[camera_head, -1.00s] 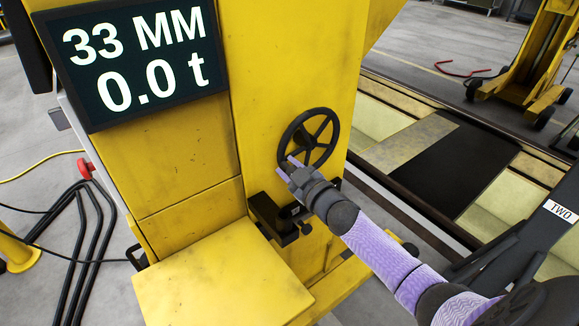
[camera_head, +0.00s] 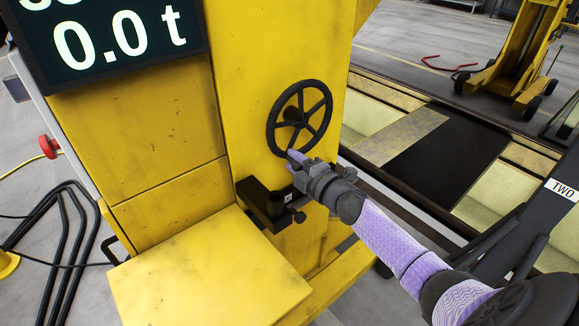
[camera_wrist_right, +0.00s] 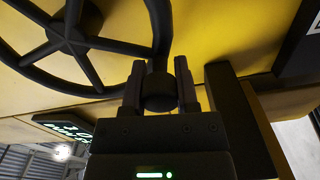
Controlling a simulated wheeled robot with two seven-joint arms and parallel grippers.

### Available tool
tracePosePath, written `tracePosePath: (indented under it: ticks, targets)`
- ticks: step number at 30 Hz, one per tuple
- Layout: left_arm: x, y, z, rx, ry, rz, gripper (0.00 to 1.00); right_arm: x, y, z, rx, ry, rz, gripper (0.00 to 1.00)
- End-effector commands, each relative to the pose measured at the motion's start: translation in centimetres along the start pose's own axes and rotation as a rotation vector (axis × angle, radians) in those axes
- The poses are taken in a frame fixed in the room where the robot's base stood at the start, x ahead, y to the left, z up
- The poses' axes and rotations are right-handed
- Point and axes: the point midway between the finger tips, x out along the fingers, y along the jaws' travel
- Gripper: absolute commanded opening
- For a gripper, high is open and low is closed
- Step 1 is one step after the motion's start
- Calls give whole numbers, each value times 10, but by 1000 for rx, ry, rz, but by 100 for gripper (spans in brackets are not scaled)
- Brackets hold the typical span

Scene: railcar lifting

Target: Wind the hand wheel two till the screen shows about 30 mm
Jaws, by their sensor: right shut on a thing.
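The black hand wheel (camera_head: 299,118) is mounted on the yellow lifting column, and its spokes and rim also show in the right wrist view (camera_wrist_right: 75,40). My right gripper (camera_head: 296,160) is at the bottom of the rim. In the right wrist view its fingers (camera_wrist_right: 160,88) are shut on a dark round knob (camera_wrist_right: 158,92) at the wheel's rim. The screen (camera_head: 110,40) on the column reads 0.0 t; its upper mm line is cut off by the picture's top edge and cannot be read. My left gripper is not in view.
A black bracket (camera_head: 268,205) sticks out from the column just below the wheel. A flat yellow cover (camera_head: 210,275) lies in front. Another yellow jack (camera_head: 515,60) stands behind the track.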

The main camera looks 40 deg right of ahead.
Motion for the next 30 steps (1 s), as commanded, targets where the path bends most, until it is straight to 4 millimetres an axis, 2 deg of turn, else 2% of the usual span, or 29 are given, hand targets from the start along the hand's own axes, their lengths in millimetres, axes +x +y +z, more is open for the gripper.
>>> tracePosePath:
  ticks: [3, 11, 29, 30]
  targets:
    - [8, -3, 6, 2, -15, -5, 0, 0, -4, 6, -65, -1, 0, 0]
    - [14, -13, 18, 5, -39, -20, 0, 0, -5, 14, -163, -1, 0, 0]
    - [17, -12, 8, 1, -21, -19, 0, 0, -5, 16, -194, -1, 0, 0]
    - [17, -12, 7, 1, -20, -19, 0, 0, -5, 16, -194, -2, 0, 44]
